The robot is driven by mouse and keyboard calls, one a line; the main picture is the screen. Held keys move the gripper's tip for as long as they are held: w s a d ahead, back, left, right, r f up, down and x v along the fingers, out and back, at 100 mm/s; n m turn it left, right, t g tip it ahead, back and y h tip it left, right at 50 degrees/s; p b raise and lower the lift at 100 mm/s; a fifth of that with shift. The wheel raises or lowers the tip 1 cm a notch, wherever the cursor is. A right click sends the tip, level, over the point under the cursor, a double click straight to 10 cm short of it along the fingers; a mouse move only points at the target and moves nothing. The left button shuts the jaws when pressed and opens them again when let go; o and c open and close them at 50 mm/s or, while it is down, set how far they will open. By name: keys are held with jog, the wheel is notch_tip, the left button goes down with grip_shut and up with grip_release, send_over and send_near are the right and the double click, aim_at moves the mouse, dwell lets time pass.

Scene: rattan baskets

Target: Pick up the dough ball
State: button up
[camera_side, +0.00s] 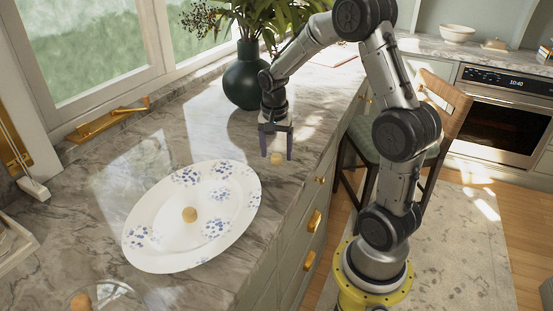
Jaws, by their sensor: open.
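A small tan dough ball (276,159) appears at the tips of my gripper (276,154), near the counter's right edge. My gripper points down with its two dark fingers apart, one on each side of the ball in this view. I cannot tell whether the fingers touch it. A second similar ball (189,214) lies on a white oval plate with blue flowers (160,260).
A dark green vase (244,78) with leafy stems stands behind my gripper. The marble counter (222,130) is clear between vase and plate. A wooden chair (445,105) stands beyond the counter's right edge. A glass-like dish (118,297) is at the bottom left.

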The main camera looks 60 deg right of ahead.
jog(key=shift+f, duration=0.25)
jog(key=c, duration=0.9)
jog(key=shift+r, duration=0.1)
